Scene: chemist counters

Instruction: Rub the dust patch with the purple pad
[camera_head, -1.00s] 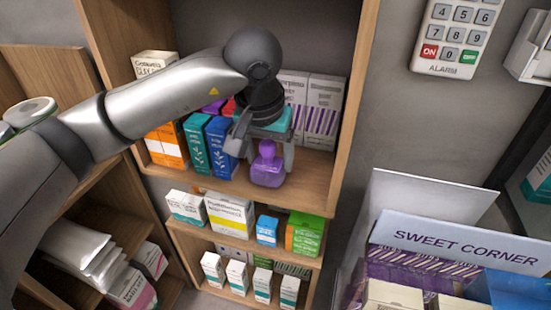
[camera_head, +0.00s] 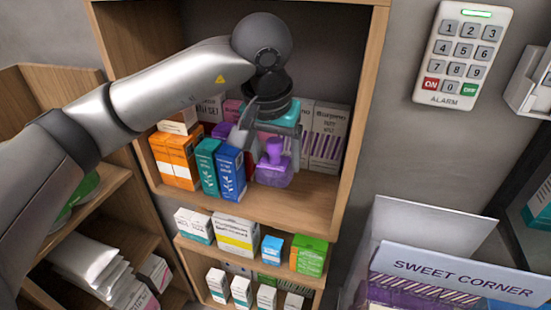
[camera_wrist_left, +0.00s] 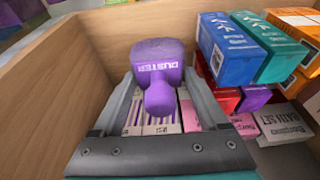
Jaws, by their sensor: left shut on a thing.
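The purple pad (camera_head: 274,176) is a block with a knobbed handle, inside the upper shelf compartment in the head view. In the left wrist view the pad (camera_wrist_left: 157,52) shows the word DUSTER, with its handle toward the camera. My left gripper (camera_head: 270,150) is shut on the handle, with a finger on each side of it, also in the left wrist view (camera_wrist_left: 160,95). I cannot tell whether the pad touches the shelf board. I cannot make out the dust patch in either view. My right gripper is not in view.
A blue box (camera_head: 230,172), a teal box (camera_head: 207,166) and orange boxes (camera_head: 175,158) stand just left of the pad. White-and-purple boxes (camera_head: 327,138) stand behind. The wooden side wall (camera_head: 365,110) is on the right. The front shelf board (camera_head: 290,207) is bare.

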